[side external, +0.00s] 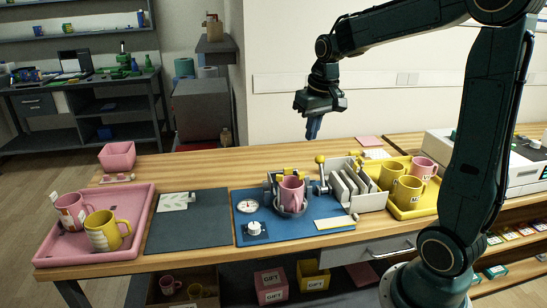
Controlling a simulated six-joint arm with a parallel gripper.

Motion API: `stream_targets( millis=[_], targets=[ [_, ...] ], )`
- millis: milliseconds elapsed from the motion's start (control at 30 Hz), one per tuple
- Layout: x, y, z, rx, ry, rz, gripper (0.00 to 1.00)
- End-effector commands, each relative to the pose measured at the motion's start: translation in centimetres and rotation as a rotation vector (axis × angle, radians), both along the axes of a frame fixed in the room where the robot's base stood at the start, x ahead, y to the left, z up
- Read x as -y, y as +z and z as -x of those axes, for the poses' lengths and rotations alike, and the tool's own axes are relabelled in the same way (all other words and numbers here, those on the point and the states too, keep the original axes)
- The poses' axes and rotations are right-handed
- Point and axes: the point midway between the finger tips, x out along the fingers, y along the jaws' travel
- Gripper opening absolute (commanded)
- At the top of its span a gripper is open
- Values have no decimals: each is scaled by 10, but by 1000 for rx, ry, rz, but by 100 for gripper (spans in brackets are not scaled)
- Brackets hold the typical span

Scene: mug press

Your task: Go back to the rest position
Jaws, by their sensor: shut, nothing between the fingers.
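My gripper (313,127) hangs in the air above the back of the workbench, fingers pointing down and closed together with nothing between them. It is above and behind the mug press (275,184), clear of everything. A pink mug (291,192) stands upright in the press on the blue mat. The press has a lever with a yellow knob (320,159), a round dial gauge (247,206) and a white knob (254,228).
A pink tray (140,236) at left holds a pink-and-white mug and a yellow mug. A dark mat (190,234) lies beside it. Grey rack plates (348,182) stand right of the press. A yellow tray (424,208) holds several mugs. A pink bin (117,156) stands behind.

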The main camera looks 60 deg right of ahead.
Motion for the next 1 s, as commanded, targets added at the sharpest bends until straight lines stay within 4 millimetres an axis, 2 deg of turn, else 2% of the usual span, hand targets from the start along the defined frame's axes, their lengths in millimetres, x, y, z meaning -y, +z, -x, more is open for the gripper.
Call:
stream_targets(
  millis=[33,200,500,800,1000],
  targets=[
    [-13,7,7,16,26,7,0],
    [-48,21,30,60,101,24,0],
    [-101,34,80,141,232,49,0],
    [-138,29,132,223,361,63,0],
    [-151,21,156,261,421,66,0]
  ],
)
